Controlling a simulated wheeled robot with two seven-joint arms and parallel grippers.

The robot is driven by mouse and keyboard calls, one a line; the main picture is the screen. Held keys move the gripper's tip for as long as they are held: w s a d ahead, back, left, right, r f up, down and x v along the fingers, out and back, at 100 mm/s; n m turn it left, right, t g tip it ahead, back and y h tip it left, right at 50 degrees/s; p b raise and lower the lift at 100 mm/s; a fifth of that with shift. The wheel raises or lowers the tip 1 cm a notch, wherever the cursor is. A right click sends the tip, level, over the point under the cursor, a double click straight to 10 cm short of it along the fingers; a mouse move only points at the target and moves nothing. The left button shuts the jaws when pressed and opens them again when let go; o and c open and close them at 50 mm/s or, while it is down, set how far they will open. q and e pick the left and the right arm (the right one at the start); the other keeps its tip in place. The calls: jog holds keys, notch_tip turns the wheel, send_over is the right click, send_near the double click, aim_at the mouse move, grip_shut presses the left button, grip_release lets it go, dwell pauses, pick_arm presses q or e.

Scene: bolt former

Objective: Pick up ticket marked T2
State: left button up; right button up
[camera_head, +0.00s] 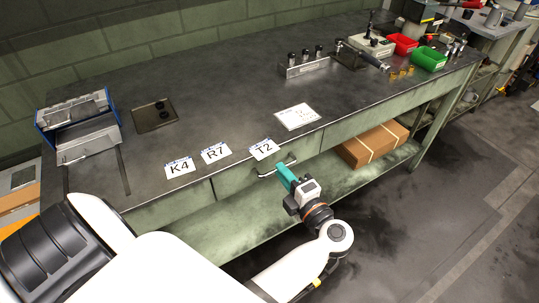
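The ticket marked T2 (264,149) lies flat near the front edge of the dark workbench (230,115). To its left lie the ticket marked R7 (216,153) and the ticket marked K4 (180,166). T2 is fully visible.
A white sheet (298,117) lies right of T2. A dark plate (154,114) and a blue-sided metal fixture (82,122) are at left. Red (404,43) and green (429,59) bins stand at far right. A drawer handle (276,170) sits by the gripper; a cardboard box (373,145) is on the lower shelf.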

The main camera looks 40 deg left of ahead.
aim_at(264, 149)
pick_arm(q)
jog(key=x, duration=0.6)
jog(key=shift+c, duration=0.6)
grip_shut()
